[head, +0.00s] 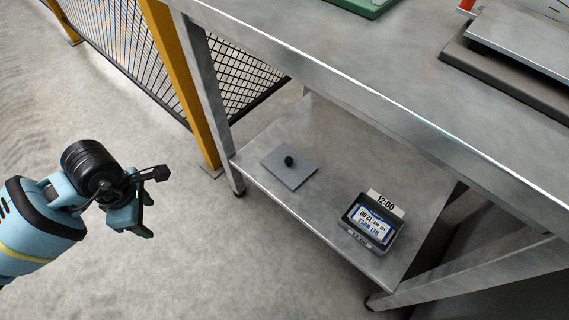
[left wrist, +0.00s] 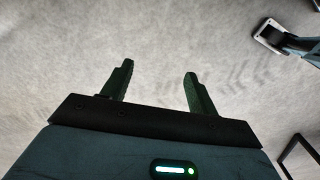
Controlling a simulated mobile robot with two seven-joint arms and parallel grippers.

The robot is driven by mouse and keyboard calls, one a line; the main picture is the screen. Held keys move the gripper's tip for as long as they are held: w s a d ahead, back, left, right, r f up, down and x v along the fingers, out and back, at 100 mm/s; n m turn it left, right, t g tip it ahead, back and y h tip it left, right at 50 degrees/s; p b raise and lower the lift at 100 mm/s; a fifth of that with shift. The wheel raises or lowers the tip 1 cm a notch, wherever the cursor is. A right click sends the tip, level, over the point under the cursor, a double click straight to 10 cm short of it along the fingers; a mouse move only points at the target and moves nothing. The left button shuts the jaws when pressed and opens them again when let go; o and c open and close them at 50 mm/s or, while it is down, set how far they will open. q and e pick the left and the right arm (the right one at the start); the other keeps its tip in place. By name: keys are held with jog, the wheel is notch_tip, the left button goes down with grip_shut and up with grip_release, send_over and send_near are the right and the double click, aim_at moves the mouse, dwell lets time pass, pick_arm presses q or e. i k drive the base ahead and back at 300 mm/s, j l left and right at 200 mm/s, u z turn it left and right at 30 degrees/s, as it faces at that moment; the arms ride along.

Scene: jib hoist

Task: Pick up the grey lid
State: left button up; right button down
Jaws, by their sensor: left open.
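The grey lid (head: 283,172) is a flat grey square plate with a round black knob (head: 289,161) on top. It lies flat on the lower shelf of the metal table, near the shelf's left end. My left gripper (head: 146,222) is in the head view, left of the shelf and apart from the lid, above the floor. In the left wrist view its two green fingers (left wrist: 156,85) are spread apart with only bare floor beyond them. The lid does not show in the left wrist view. My right gripper is not in view.
The tabletop (head: 330,75) overhangs the shelf. A table leg (head: 212,105), a yellow post (head: 180,80) and mesh fence (head: 240,85) stand behind. Floor left of the shelf is clear.

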aim_at(290, 166)
jog(key=i+j+z, duration=0.1)
jog(key=z, duration=0.3)
jog(key=i+j+z, duration=0.15)
jog(key=z, duration=0.25)
jog(key=i+j+z, duration=0.15)
jog(key=z, duration=0.3)
